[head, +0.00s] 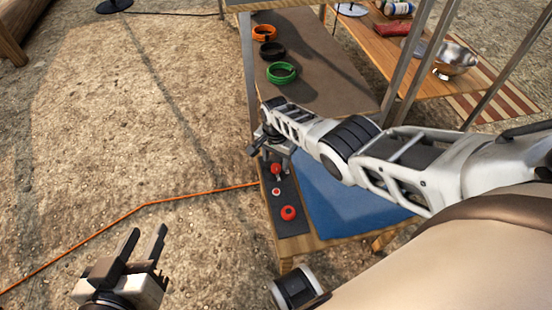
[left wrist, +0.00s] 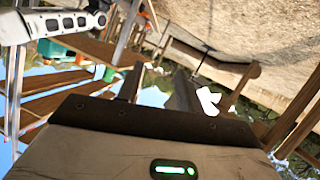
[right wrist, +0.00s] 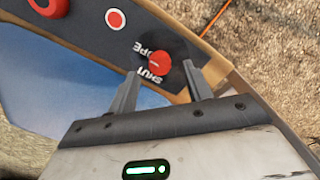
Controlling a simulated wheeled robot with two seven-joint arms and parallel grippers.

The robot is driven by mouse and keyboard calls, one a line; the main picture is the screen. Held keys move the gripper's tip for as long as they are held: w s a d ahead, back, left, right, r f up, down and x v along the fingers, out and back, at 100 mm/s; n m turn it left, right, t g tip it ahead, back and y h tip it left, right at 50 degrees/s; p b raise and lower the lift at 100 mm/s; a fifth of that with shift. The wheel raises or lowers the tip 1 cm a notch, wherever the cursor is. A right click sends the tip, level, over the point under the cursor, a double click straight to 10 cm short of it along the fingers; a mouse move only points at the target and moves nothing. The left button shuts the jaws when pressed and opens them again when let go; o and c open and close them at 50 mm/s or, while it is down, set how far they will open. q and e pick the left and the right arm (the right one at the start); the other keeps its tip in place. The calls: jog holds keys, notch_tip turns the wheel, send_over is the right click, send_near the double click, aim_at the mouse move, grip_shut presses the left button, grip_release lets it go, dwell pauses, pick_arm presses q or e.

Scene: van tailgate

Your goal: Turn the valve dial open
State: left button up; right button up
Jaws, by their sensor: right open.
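The valve dial (right wrist: 158,64) is a round red knob with a pale mark, on a dark panel with the words OPEN and SHUT around it. It also shows in the head view (head: 277,169), partly covered by my right gripper. My right gripper (right wrist: 158,78) is open, one finger on each side of the dial's near edge; I cannot tell whether they touch it. My left gripper (head: 142,243) is open and empty, above the ground at the lower left, well away from the panel.
On the same panel are a small red button (head: 276,191) with a white ring and a larger red knob (head: 288,213). A blue mat (head: 340,205) lies beside the panel. Coiled cables (head: 282,72) rest on the board behind. An orange cord (head: 150,204) crosses the ground.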

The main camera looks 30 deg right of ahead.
notch_tip(320, 180, up, 9)
jog(key=p, duration=0.7)
pick_arm(q)
jog(key=shift+s+a+r+n+g+y+p, duration=0.15)
jog(key=shift+s+a+r+g+y+p, duration=0.15)
jog(key=shift+a+r+g+y+p, duration=0.4)
jog(key=shift+s+a+r+n+g+y+p, duration=0.15)
jog(key=shift+s+a+r+g+y+p, duration=0.2)
jog(key=shift+a+r, duration=0.5)
pick_arm(e)
notch_tip(320, 180, up, 4)
send_over(276, 167)
jog(key=shift+r, duration=0.2)
pick_arm(q)
jog(key=shift+w+a+f, duration=0.1)
jog(key=shift+a+f, duration=0.05)
